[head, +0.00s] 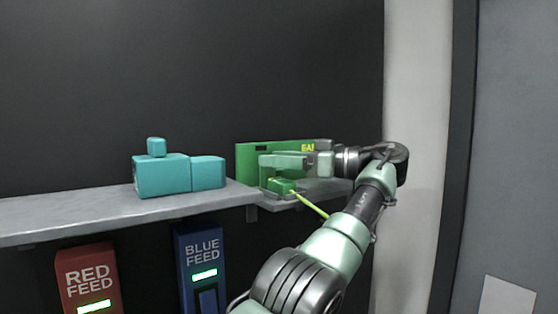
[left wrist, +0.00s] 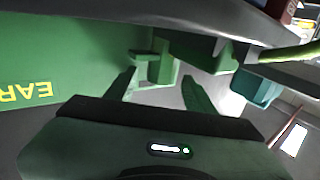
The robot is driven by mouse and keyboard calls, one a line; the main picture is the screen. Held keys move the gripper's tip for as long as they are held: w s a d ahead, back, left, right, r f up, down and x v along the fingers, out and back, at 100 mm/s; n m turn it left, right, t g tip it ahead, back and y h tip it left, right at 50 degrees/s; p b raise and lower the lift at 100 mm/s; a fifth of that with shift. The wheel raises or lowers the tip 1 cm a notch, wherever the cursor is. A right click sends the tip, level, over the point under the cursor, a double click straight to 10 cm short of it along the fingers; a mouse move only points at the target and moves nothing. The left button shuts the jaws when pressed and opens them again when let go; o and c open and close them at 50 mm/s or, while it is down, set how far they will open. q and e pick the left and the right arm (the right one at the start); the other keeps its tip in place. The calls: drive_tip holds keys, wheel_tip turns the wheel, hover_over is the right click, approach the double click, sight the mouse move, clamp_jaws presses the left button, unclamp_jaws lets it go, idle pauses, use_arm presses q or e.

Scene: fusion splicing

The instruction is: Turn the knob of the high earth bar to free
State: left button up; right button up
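The earth bar (head: 250,150) is a green panel with yellow lettering, partly hidden behind my left gripper. In the left wrist view its green face (left wrist: 60,50) fills the upper left, with the lettering upside down. A green knob-like part (left wrist: 155,68) sticks out beyond my left fingers. My left gripper (head: 268,163) points left along the front of the bar. In the left wrist view its fingers (left wrist: 160,82) are apart, with the knob-like part between or just beyond their tips. I see no clear contact. The knob's setting is not readable. My right gripper is not in view.
A green block (head: 280,186) with a yellow-green cable (head: 312,206) sits just below my left gripper. A teal device (head: 165,176) stands on the grey shelf (head: 60,215). Red (head: 88,280) and blue (head: 202,265) feed boxes hang below. A pale wall is at right.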

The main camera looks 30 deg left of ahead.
use_arm(q)
drive_tip(key=shift+s+f+m+t, duration=0.15)
drive_tip(key=shift+m+t, duration=0.65)
drive_tip(key=shift+t, duration=0.5)
